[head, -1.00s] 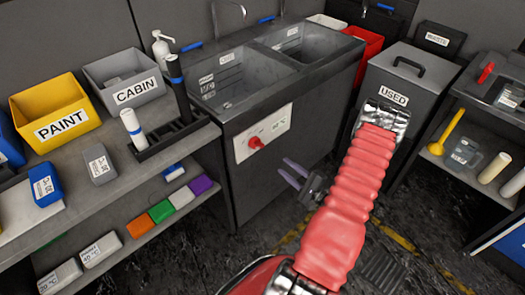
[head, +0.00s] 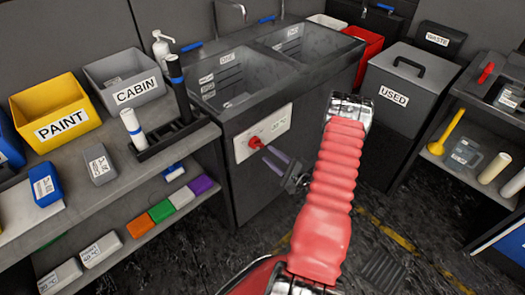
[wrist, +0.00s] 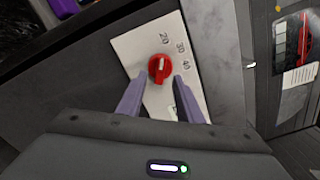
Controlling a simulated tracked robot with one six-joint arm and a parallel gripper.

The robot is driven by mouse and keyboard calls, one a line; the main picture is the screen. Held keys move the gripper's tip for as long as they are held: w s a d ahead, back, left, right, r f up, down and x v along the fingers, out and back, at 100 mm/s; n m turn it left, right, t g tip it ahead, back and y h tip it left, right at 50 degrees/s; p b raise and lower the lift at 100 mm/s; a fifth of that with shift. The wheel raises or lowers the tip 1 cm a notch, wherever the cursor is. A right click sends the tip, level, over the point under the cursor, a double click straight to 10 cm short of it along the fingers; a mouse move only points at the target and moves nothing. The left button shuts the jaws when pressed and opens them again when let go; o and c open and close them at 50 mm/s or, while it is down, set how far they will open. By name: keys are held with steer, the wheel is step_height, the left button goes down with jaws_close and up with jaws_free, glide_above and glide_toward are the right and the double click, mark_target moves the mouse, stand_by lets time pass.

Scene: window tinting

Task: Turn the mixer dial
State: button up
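The red mixer dial (head: 255,142) sits on a pale panel (head: 277,133) on the front of the dark sink unit. In the wrist view the dial (wrist: 159,68) has a white pointer mark, and the panel (wrist: 133,45) carries the numbers 20, 30 and 40. My gripper (head: 266,153) is close to the dial. In the wrist view its two purple fingers (wrist: 155,82) are apart, one to either side of the dial's lower edge, with nothing between them but the dial area. I cannot tell whether they touch it.
The sink unit (head: 310,82) has two basins. A shelf (head: 205,135) with a yellow PAINT bin (head: 50,105) and grey CABIN bin (head: 118,73) stands left. A grey USED bin (head: 405,95) stands right. Floor between is clear.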

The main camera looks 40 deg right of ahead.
mark_target(259, 148)
steer(key=shift+w+a, duration=0.1)
steer(key=shift+w, duration=2.45)
steer(key=shift+c, duration=0.2)
jaws_close()
steer(key=shift+a, duration=0.25)
steer(key=shift+d, duration=0.15)
